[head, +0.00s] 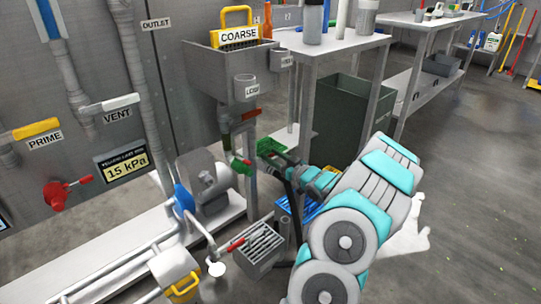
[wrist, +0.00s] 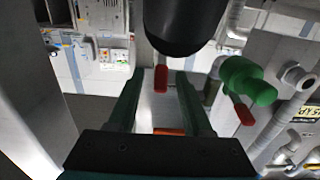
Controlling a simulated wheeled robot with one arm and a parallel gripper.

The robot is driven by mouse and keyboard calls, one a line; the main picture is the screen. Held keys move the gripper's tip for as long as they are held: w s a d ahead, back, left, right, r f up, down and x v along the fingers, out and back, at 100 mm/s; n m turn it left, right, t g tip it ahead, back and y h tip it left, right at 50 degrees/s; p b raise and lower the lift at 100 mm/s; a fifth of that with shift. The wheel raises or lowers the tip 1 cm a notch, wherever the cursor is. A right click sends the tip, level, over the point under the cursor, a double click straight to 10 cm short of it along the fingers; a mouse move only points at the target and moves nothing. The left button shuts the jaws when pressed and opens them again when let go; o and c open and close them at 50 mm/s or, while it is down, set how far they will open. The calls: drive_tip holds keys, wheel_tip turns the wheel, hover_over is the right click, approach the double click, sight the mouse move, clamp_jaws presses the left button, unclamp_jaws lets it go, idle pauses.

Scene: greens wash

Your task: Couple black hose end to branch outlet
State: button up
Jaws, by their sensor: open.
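My gripper (head: 271,147) has green fingers and is beside the pipework under the strainer basin. In the wrist view its fingers (wrist: 162,104) are spread, with nothing clearly held between them. A large black cylinder (wrist: 182,25) fills the top of the wrist view just beyond the fingertips; I cannot tell whether it is the hose end or an outlet. A red lever (wrist: 161,79) shows below it. A green fitting (wrist: 248,82) with a red lever is to the right, apart from the fingers. A thin black hose (head: 296,208) hangs below my gripper in the head view.
The basin (head: 208,66) with the COARSE strainer (head: 238,36) stands above my gripper. A steel table (head: 331,42) and a dark green bin (head: 346,112) stand behind my arm. A grey slotted box (head: 262,250) and a pump (head: 203,180) sit low at the left. Floor at right is clear.

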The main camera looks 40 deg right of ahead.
drive_tip(key=shift+w+a, duration=0.1)
drive_tip(key=shift+w, duration=0.5)
drive_tip(key=shift+c, duration=0.2)
clamp_jaws()
